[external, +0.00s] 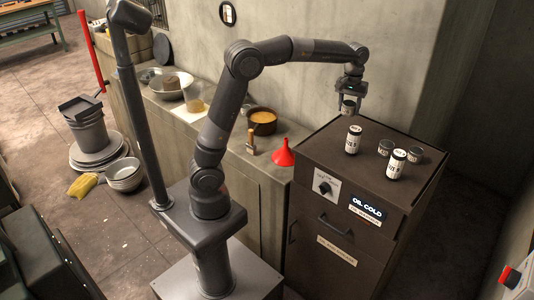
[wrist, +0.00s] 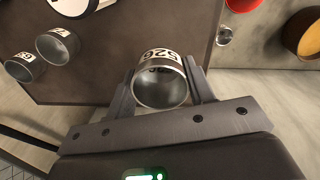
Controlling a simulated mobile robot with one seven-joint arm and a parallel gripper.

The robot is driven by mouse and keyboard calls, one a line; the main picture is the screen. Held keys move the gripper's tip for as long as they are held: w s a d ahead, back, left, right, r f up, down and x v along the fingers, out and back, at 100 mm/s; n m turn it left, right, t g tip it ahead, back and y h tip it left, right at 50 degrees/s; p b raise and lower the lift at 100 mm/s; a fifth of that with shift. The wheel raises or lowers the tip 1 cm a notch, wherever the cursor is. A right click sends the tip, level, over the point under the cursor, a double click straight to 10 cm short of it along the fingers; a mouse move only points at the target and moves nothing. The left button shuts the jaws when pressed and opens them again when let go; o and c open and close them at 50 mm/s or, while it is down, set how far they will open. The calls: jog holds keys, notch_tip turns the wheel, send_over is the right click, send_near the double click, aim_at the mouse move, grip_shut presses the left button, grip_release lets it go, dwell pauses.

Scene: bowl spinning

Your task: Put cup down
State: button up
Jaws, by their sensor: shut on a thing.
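My gripper (external: 348,97) is shut on a small grey metal cup (external: 348,106) with a white label. In the external view it holds the cup over the back left part of the dark cabinet's top (external: 325,141). In the wrist view the cup (wrist: 160,80) sits between the two fingers of my gripper (wrist: 161,85), with its open mouth facing the camera and nothing seen inside. Two similar cups (external: 385,148) (external: 415,153) stand at the right of the cabinet top.
Two white-labelled canisters (external: 353,140) (external: 396,164) stand on the cabinet top. A red funnel (external: 283,152) and an orange-filled pot (external: 262,121) are on the lower counter to the left. The cabinet top's front left and back are clear.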

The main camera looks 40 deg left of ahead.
notch_tip(320, 180, up, 5)
jog(key=shift+f, duration=0.1)
jog(key=shift+w+a+r, duration=0.2)
jog(key=shift+a+r, duration=0.05)
jog(key=shift+a, duration=0.3)
jog(key=w+a, duration=0.2)
jog(key=a, duration=0.9)
send_over(290, 137)
notch_tip(290, 137, down, 32)
jog(key=shift+d+r, duration=0.1)
jog(key=shift+r, duration=0.05)
jog(key=shift+w, duration=0.1)
jog(key=shift+f, duration=2.1)
